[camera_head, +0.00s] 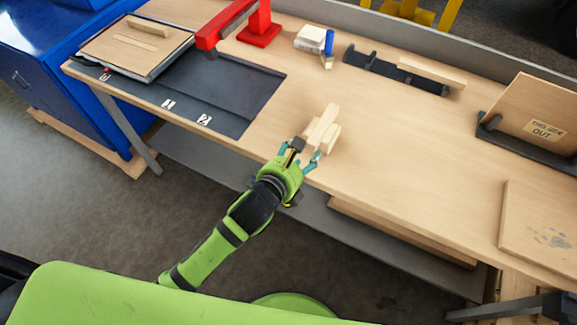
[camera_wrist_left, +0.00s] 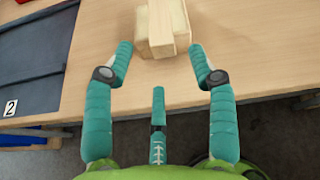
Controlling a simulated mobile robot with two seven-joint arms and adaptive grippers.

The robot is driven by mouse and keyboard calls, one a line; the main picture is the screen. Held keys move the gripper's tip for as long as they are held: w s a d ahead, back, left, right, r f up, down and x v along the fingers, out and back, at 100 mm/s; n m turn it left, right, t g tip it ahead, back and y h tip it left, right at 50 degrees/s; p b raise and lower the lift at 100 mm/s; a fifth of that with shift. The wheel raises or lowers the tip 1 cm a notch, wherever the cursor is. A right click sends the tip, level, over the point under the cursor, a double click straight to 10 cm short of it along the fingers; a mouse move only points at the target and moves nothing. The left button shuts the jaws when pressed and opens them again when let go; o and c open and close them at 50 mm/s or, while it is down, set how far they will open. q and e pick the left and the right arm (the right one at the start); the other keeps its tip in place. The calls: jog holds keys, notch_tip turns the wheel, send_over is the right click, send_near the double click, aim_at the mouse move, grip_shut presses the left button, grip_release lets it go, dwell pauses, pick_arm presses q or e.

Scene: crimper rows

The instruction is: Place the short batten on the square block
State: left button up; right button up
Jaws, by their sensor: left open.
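The short batten (camera_head: 323,124) is a pale wooden bar lying across the top of the square block (camera_head: 333,140), near the table's front edge. In the left wrist view the batten (camera_wrist_left: 160,22) rests on the block (camera_wrist_left: 182,30) and points away from me. My left gripper (camera_head: 306,160) is just in front of them, its teal fingers apart. In the left wrist view the fingers (camera_wrist_left: 162,62) are spread and empty, with the block beyond the fingertips. The underside of the batten is hidden. My right gripper is not in view.
A dark mat (camera_head: 222,88) with number labels lies to the left, with a wooden board (camera_head: 135,60) on a tray beyond it. A red press (camera_head: 236,22) stands at the back. A dark rack (camera_head: 380,68) holds another batten (camera_head: 431,73). The table's middle right is clear.

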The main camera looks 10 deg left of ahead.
pick_arm(q)
jog(key=v, duration=0.8)
jog(key=shift+s, duration=0.15)
jog(key=s+a+f+n+g+y, duration=0.1)
jog(key=s+a+f+n+g, duration=0.15)
jog(key=f+n, duration=0.6)
jog(key=s+a+f+n+g+y, duration=0.1)
jog(key=s+a+f+n+g, duration=0.2)
jog(key=f, duration=1)
jog(key=s+a+f+n+g+y, duration=0.1)
jog(key=a+f+n, duration=0.45)
jog(key=f, duration=0.55)
jog(key=s+a+f+n+g, duration=0.1)
jog(key=s+f+n, duration=0.3)
jog(key=s, duration=0.4)
jog(key=s+a+f+n+g+y, duration=0.1)
jog(key=s+a+f+n+g, duration=0.1)
jog(key=s+f+n, duration=0.3)
jog(key=s+a+f+n+g, duration=0.1)
jog(key=s+f+n+g, duration=0.1)
jog(key=s+f+n, duration=0.3)
jog(key=s+n, duration=0.3)
jog(key=s, duration=0.4)
jog(key=shift+s+a, duration=0.4)
jog(key=shift+f, duration=0.15)
